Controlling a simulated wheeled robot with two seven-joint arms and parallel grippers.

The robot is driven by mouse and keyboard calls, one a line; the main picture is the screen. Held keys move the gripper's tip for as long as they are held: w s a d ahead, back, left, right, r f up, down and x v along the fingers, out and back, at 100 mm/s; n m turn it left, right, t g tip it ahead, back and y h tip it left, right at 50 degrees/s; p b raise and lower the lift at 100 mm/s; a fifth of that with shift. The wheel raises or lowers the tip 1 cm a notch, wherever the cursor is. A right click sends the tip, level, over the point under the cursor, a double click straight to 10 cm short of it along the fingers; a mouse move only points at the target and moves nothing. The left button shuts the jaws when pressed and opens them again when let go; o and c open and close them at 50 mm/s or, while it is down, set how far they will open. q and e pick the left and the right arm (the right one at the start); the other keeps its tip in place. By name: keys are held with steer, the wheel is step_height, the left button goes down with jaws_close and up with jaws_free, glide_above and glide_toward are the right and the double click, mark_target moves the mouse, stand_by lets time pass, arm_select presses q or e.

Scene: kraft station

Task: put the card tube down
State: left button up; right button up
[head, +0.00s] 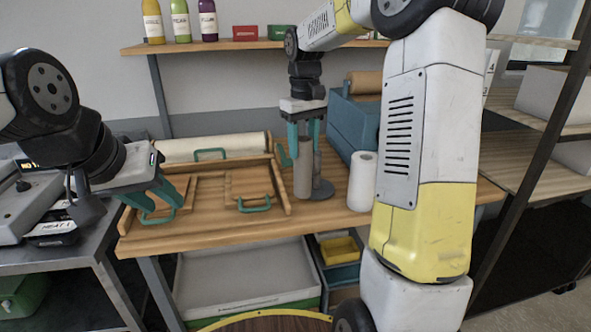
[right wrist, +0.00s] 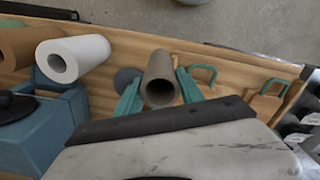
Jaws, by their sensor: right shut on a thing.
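My right gripper (head: 304,138) points down and is shut on the tube's upper part. In the right wrist view the hollow tube (right wrist: 160,82) sits between the teal fingers (right wrist: 158,90). I cannot tell whether its lower end touches the tabletop. My left gripper (head: 152,200) is empty, its teal fingers apart, at the table's left end.
The grey stand (head: 322,191) is close beside the tube. A white towel roll (head: 362,181) and blue box (head: 350,128) are to its right. Wooden boards with green handles (head: 252,186) lie left. A shelf (head: 240,45) with bottles is behind. Tabletop in front of the tube is bare.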

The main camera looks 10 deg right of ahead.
step_height(320, 180, down, 8)
stand_by(0.4)
steer(key=o, duration=1)
steer(key=shift+f, duration=0.1)
step_height(320, 180, up, 12)
steer(key=s+r+m+t, duration=0.2)
steer(key=s+r+t, duration=0.15)
steer(key=s, duration=0.75)
steer(key=s+f+m+t+y, duration=0.2)
steer(key=s+f, duration=0.1)
steer(key=s, duration=1)
steer(key=shift+a+f+t, duration=0.25)
steer(key=shift+a+t, duration=0.1)
